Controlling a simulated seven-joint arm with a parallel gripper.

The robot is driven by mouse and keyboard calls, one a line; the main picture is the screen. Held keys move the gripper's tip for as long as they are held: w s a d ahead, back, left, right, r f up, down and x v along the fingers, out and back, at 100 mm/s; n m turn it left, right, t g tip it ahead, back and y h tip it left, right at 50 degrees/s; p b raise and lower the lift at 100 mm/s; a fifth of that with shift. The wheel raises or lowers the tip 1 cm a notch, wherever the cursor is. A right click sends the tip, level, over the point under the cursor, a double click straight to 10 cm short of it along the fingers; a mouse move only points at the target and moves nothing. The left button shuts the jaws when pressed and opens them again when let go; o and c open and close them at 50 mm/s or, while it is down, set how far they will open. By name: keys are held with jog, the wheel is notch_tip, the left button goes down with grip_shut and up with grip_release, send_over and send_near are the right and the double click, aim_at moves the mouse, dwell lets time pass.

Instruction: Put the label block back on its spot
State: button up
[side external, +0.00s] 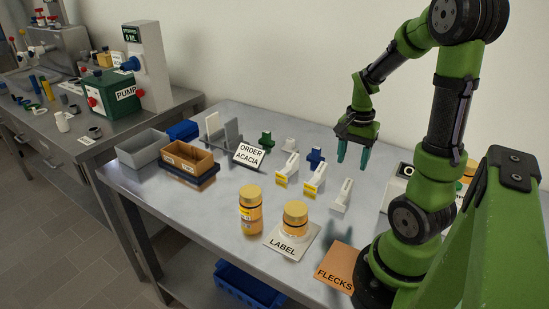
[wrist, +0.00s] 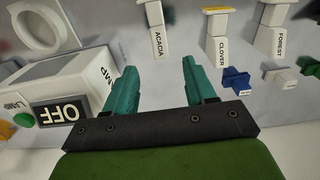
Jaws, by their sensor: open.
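My gripper (side external: 353,157) is open and empty above the back right of the table; its teal fingers (wrist: 160,80) also show in the wrist view. I cannot tell which piece is the label block, or where its spot is. Small cross-shaped blocks stand at the back: blue (side external: 316,157), white (side external: 288,145) and green (side external: 266,141). In the wrist view the blue block (wrist: 237,80), right of the fingers, bears a small white label. White stands marked ACACIA (wrist: 158,42), CLOVER (wrist: 215,54) and FOREST (wrist: 279,43) lie beyond the fingers.
A gold-lidded jar stands on the LABEL pad (side external: 283,247), with another jar (side external: 250,210) beside it. The FLECKS pad (side external: 335,280) is at the front. The ORDER ACACIA sign (side external: 249,155) and a brown tray (side external: 176,168) stand left. A lamp box (wrist: 60,95) is close left of the fingers.

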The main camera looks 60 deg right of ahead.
jog(key=w+a+r+n+t, duration=0.1)
jog(key=a+r+n, duration=0.3)
jog(key=a, duration=0.4)
jog(key=w+a+r+n+t+y, duration=0.1)
jog(key=w+a+r+n+t, duration=0.1)
jog(key=a+r+n, duration=0.3)
jog(key=w+a+r+n+t+y, duration=0.1)
jog(key=a+r+n+t, duration=0.3)
jog(key=a, duration=0.7)
jog(key=shift+w+a+r+n, duration=0.2)
jog(key=shift+a+n, duration=0.1)
jog(key=shift+n, duration=0.2)
